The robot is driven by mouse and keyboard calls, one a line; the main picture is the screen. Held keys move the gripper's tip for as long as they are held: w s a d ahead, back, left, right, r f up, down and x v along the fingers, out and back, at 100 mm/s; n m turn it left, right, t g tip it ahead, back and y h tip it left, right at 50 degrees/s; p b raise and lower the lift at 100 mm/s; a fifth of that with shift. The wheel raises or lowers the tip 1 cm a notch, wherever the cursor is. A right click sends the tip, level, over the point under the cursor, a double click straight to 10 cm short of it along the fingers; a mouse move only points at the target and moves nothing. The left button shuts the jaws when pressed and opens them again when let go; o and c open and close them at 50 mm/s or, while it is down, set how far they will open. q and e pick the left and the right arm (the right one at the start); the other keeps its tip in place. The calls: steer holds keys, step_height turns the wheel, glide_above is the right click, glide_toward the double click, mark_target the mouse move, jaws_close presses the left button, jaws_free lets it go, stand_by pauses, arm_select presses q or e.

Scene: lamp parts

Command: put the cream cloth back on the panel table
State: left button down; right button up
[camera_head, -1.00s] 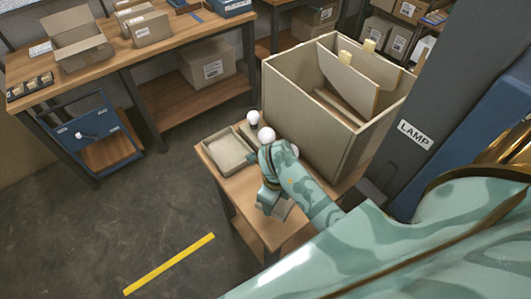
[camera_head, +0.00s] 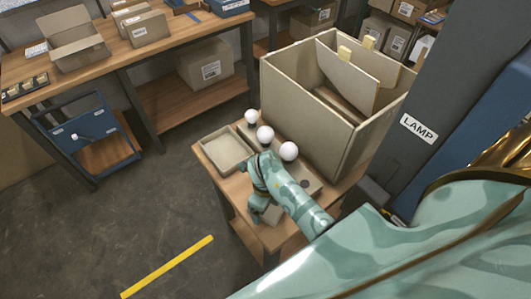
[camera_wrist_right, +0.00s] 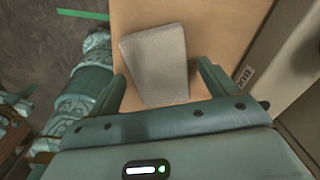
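The cream cloth (camera_wrist_right: 155,62) looks grey-beige in the right wrist view, a folded, roughly four-sided piece lying flat on a wooden table top (camera_wrist_right: 205,20). My right gripper (camera_wrist_right: 162,85) is open, with one finger on each side of the cloth's near part. I cannot tell how high the fingers are above the table. In the head view my right arm reaches over the small wooden table (camera_head: 212,163), and my right gripper (camera_head: 261,213) is at its front part. The cloth is mostly hidden there by my arm. My left gripper is not in view.
On the small table are a shallow beige tray (camera_head: 204,147) and three white bulbs (camera_head: 265,134) in a row. A large open bin (camera_head: 305,105) with upright panels stands behind. A grey column labelled LAMP (camera_head: 417,128) is at right.

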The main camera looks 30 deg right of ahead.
steer(key=shift+r, duration=0.1)
step_height(320, 180, up, 12)
steer(key=p, duration=0.4)
stand_by(0.4)
